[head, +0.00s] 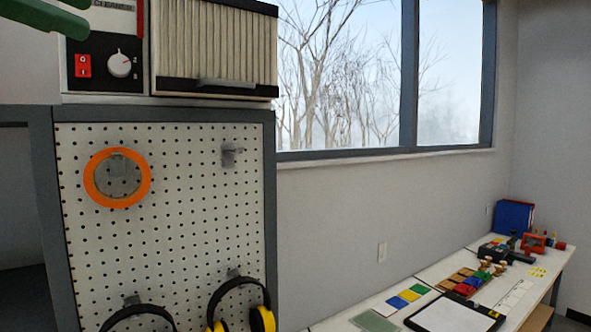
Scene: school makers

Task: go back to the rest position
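My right gripper is not in view.
An orange ring (117,177) hangs on a white pegboard (190,220), with an empty hook (231,157) beside it and ear defenders (262,318) below. The air cleaner (213,45) sits above. A long table (549,285) with several items stands at right under a window.

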